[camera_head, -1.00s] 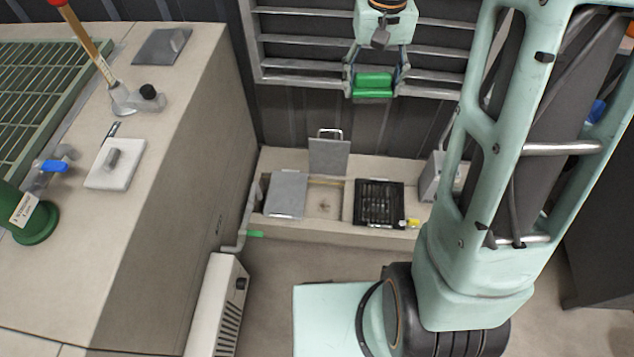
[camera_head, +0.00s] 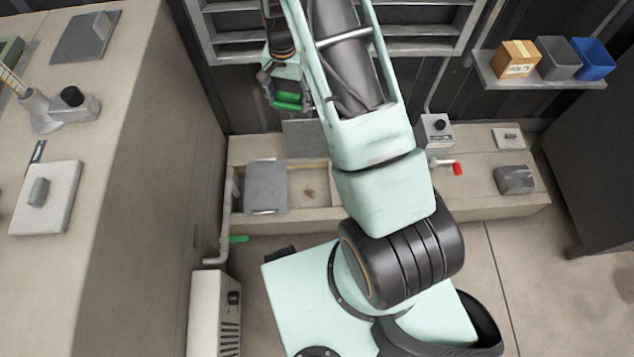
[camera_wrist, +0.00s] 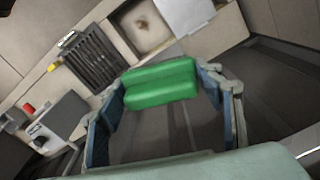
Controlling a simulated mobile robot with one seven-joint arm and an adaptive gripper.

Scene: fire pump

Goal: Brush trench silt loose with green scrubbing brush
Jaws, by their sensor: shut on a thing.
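My gripper (camera_head: 285,92) is shut on the green scrubbing brush (camera_head: 288,101), which also shows between the fingers in the wrist view (camera_wrist: 162,82). The brush is held in the air near the wall louvres, apart from the trench. The trench opening shows a brown silt patch (camera_head: 308,193) on its pale floor; the silt also shows in the wrist view (camera_wrist: 142,23). A grey cover plate (camera_head: 266,186) lies over the trench's left part. A dark slotted grate (camera_wrist: 93,58) lies beside the opening; my arm hides it in the head view.
A grey plate (camera_head: 304,138) leans behind the trench. A grey box with a black knob (camera_head: 437,131) and a red-handled valve (camera_head: 457,168) stand to the right. A shelf (camera_head: 545,82) holds several bins and boxes. A tall concrete block (camera_head: 130,170) bounds the left; a white heater (camera_head: 216,312) stands beside it.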

